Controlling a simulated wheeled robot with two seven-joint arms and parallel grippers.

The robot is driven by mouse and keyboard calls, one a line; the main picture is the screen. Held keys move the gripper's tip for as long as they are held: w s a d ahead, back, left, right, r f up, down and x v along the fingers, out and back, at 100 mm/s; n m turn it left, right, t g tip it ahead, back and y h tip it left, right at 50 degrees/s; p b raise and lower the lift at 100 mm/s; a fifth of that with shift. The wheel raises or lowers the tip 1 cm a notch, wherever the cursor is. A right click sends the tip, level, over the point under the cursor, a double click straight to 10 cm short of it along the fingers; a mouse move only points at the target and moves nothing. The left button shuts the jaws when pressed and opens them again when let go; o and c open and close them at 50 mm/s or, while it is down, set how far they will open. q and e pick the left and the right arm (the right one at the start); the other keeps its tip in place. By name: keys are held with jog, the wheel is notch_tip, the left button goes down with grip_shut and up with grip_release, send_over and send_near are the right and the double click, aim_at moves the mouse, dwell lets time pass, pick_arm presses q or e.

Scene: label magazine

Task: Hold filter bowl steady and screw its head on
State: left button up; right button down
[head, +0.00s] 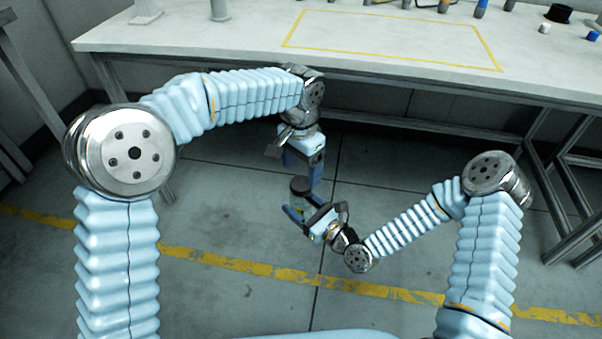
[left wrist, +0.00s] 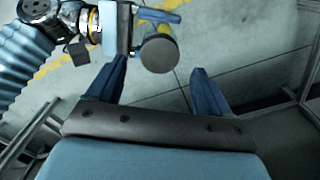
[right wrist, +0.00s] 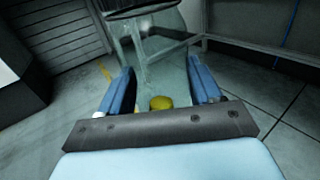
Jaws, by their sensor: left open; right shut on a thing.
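My right gripper (head: 299,207) is shut on the clear filter bowl (right wrist: 150,60), which stands between its fingers in the right wrist view. A yellow round part (right wrist: 160,102) shows low on the bowl. A dark round top (head: 300,185) covers the bowl's upper end; it also shows in the left wrist view (left wrist: 158,54) as a flat grey disc. I cannot tell whether this is the separate head or the bowl's own rim. My left gripper (head: 302,172) is open and empty, pointing down just above the bowl, its fingers apart from it.
The white workbench (head: 250,30) runs along the back, with a yellow outlined area and several small items, including a black cylindrical part (head: 558,13) at the far right. Both grippers are over open floor in front of the bench. Floor around them is clear.

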aim_at(301, 183)
pick_arm(q)
jog(key=shift+r, duration=0.1)
jog(key=shift+c, duration=0.4)
jog(key=shift+r, duration=0.2)
jog(key=shift+r+n, duration=1.2)
jog(key=shift+r, duration=0.3)
jog(key=shift+f, duration=4.05)
jog(key=c, duration=1.1)
jog(key=o, duration=1.3)
jog(key=shift+c, duration=0.2)
